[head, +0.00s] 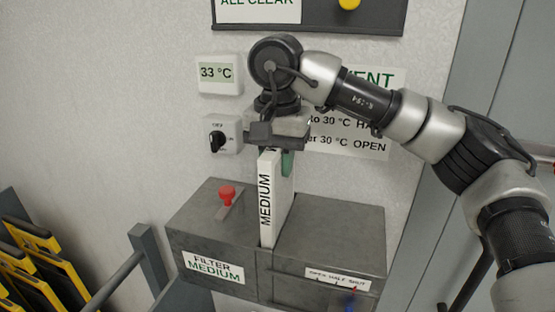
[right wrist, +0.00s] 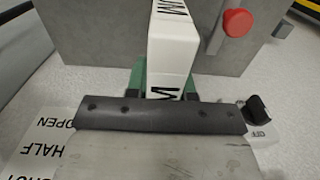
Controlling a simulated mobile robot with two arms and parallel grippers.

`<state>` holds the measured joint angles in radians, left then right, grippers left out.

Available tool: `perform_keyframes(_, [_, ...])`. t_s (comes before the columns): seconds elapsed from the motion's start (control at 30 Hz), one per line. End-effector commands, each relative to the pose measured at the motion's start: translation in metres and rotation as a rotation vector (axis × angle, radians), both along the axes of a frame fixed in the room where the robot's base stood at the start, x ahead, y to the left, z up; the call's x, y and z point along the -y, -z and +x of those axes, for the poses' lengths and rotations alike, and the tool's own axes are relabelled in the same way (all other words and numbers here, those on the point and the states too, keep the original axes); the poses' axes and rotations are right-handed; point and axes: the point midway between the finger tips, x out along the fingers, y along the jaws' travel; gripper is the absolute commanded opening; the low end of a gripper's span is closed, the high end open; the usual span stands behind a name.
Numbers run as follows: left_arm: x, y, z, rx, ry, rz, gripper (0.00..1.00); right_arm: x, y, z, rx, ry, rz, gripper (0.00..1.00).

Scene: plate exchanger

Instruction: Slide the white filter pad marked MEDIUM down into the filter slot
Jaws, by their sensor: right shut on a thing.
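The white filter pad (head: 268,203), marked MEDIUM down its narrow face, stands upright at the filter slot in the top of the grey box (head: 330,232). Its lower end is at the slot and much of it stands above the box top. My right gripper (head: 278,156) is shut on the pad's upper end from above, with a green finger showing beside it. In the right wrist view the pad (right wrist: 172,45) runs from the green fingers (right wrist: 138,80) toward the grey box. The slot opening itself is mostly hidden by the pad. My left gripper is not in view.
A red knob (head: 227,192) stands on the box top left of the pad. The box front bears a FILTER MEDIUM label (head: 213,267) and an OPEN HALF SHUT label (head: 338,279). A 33 °C display (head: 217,73) and a black rotary switch (head: 216,139) are on the wall behind.

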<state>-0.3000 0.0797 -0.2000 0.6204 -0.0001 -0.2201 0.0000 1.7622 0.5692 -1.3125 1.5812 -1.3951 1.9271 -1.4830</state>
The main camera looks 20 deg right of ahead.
Motion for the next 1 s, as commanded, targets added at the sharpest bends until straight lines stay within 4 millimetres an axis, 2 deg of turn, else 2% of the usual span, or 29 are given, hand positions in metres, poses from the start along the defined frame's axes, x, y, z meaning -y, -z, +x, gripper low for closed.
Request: perform_keyframes(1.0, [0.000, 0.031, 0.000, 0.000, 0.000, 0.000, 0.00, 0.000, 0.043, 0.000, 0.001, 0.001, 0.001, 0.00])
